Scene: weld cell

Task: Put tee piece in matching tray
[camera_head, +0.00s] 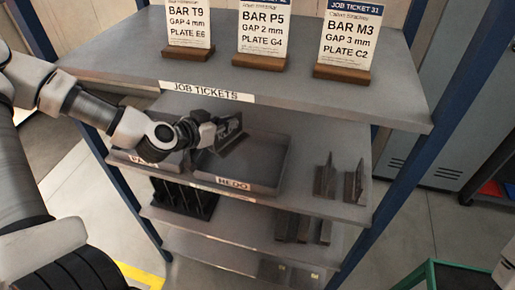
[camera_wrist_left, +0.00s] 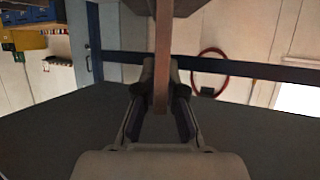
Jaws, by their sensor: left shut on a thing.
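My left gripper (camera_head: 218,126) reaches in from the left under the top shelf. It is shut on a dark tee piece (camera_head: 231,134), held above the REDO tray (camera_head: 262,187). In the left wrist view the tee piece (camera_wrist_left: 162,62) shows edge-on as a brownish upright strip between the fingers (camera_wrist_left: 161,105). A second tray (camera_head: 143,162) stands to the left of the REDO tray, partly hidden by my arm, and its label is hard to read. The visible floor of the REDO tray looks empty. My right gripper is not in view.
Two tee-shaped pieces (camera_head: 325,178) (camera_head: 354,184) stand on the same shelf to the right. The top shelf (camera_head: 290,88) overhangs and carries three job tickets (camera_head: 264,30). A black rack (camera_head: 185,198) and dark blocks (camera_head: 292,226) sit on the shelf below. Blue posts (camera_head: 395,190) frame the shelving.

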